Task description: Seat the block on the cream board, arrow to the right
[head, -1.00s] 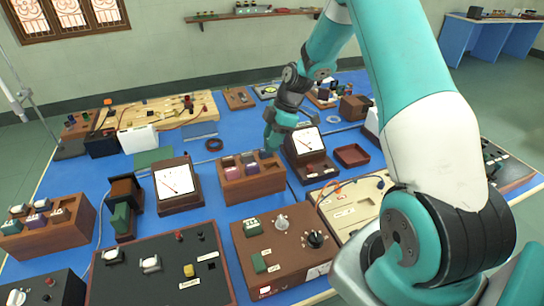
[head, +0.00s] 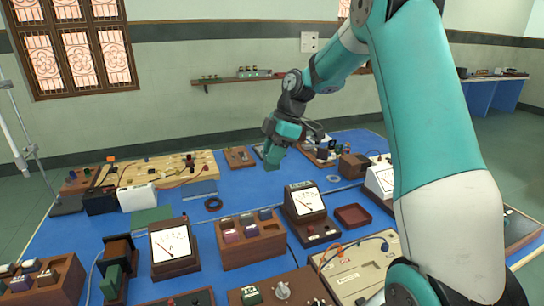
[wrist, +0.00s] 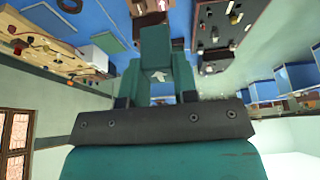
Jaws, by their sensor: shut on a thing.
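My gripper (head: 284,142) is raised above the far middle of the blue bench in the head view. In the wrist view my gripper (wrist: 156,88) is shut on a dark green block (wrist: 155,45) that bears a white arrow (wrist: 160,76). The block (head: 272,157) hangs below the gripper in the head view, clear of the bench; its arrow cannot be seen there. A cream board (head: 342,278) with cables lies at the lower right of the head view, partly cut off by the frame and my arm.
A brown rack (head: 250,252) with several blocks and a meter (head: 305,205) stand mid-bench. A pale wooden board (head: 140,172) with components lies at the far left, and a red-brown tray (head: 352,216) to the right. Bare blue bench (head: 255,190) lies beneath the gripper.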

